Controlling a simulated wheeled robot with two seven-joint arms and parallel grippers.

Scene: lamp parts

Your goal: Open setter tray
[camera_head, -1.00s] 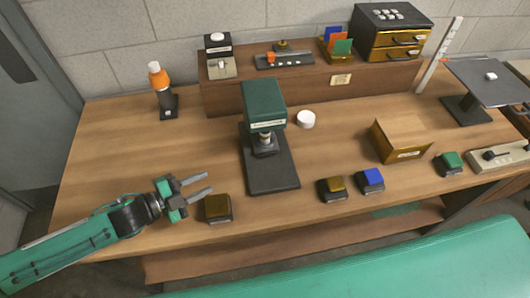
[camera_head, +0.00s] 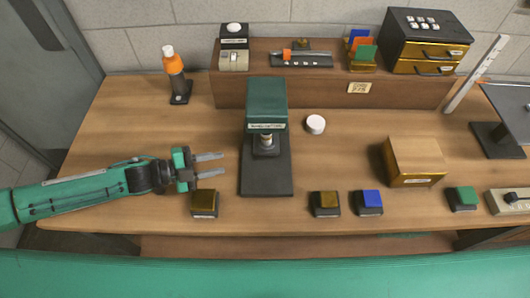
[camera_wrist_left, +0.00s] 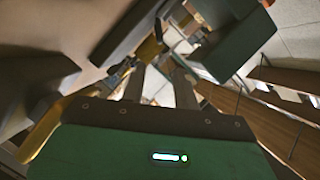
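My left gripper (camera_head: 223,165) is open and empty, its two fingers pointing right over the left part of the table. It is beyond a gold-topped dark block (camera_head: 204,203) and left of the green-headed press (camera_head: 267,110). In the left wrist view its open fingers (camera_wrist_left: 160,88) show with no object clearly between them. No readable label marks the setter tray. A black cabinet with two gold drawers (camera_head: 428,52), both apparently shut, stands at the back right, far from the gripper. My right gripper is out of view.
A white round piece (camera_head: 315,124) lies right of the press. A gold box (camera_head: 414,160) and several coloured blocks (camera_head: 368,203) stand right. A raised wooden shelf (camera_head: 300,93) runs behind. Left table area is mostly clear.

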